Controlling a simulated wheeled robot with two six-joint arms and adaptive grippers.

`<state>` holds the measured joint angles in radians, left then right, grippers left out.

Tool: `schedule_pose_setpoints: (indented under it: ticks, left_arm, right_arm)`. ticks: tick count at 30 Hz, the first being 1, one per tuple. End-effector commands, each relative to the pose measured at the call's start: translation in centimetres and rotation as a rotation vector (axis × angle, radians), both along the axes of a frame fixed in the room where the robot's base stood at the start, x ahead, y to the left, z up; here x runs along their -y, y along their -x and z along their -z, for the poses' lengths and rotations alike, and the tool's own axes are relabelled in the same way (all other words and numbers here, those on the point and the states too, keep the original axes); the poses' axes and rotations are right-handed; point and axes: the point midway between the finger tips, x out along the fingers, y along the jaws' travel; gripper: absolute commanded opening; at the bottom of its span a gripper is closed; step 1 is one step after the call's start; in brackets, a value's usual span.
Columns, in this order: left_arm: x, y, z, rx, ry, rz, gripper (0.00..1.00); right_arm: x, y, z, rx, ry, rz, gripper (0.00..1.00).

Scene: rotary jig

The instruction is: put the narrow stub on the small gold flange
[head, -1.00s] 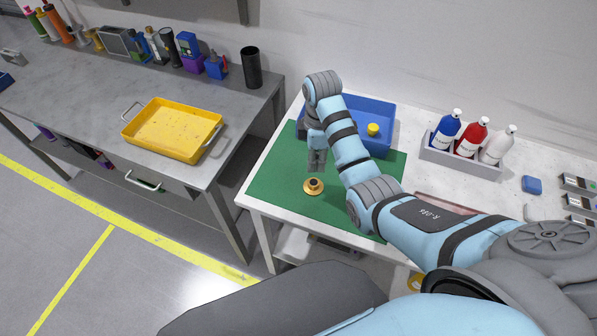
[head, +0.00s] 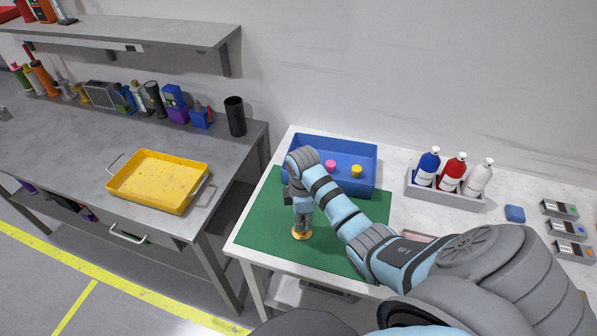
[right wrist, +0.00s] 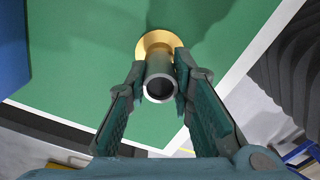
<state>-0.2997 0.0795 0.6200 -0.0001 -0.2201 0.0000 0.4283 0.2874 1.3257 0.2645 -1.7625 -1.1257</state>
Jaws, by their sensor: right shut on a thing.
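The small gold flange (head: 301,236) lies on the green mat, mostly under my right gripper (head: 301,222). In the right wrist view, the flange's gold rim (right wrist: 152,41) shows just beyond a grey hollow tube, the narrow stub (right wrist: 160,88). My right gripper (right wrist: 160,78) is shut on the stub, a finger on each side, with the stub's open end facing the camera. The stub's far end lines up with the flange's middle and hides it. I cannot tell whether it is seated in the flange or just above. My left gripper is not in view.
A blue bin (head: 360,186) behind my right arm holds a pink piece (head: 330,166) and a yellow piece (head: 356,171). The green mat (head: 262,222) is clear around the flange. A grey bottle rack (head: 440,198) stands right. A yellow tray (head: 150,190) sits on the left bench.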

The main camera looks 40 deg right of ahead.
Motion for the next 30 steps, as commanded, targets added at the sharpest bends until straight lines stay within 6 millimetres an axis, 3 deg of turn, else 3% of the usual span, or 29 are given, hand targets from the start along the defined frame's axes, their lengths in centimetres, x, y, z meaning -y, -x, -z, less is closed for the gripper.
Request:
schedule_pose_setpoints:
  ticks: [6,7,11,22,30]
  left_arm:
    - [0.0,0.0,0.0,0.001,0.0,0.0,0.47]
    - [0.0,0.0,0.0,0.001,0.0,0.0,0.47]
    - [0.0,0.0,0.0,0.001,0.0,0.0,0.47]
    - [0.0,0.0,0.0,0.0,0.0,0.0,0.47]
    - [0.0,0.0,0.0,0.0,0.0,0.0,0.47]
  right_arm:
    - [0.0,0.0,0.1,0.001,0.0,0.0,0.0]
    - [0.0,0.0,0.2,0.001,0.0,0.0,0.23]
    - [0.0,-0.1,0.1,0.001,0.0,-0.001,0.42]
    - [-0.1,-0.1,-0.3,0.002,0.0,-0.003,0.42]
    - [-0.7,-0.6,-3.2,0.004,0.0,-0.016,0.42]
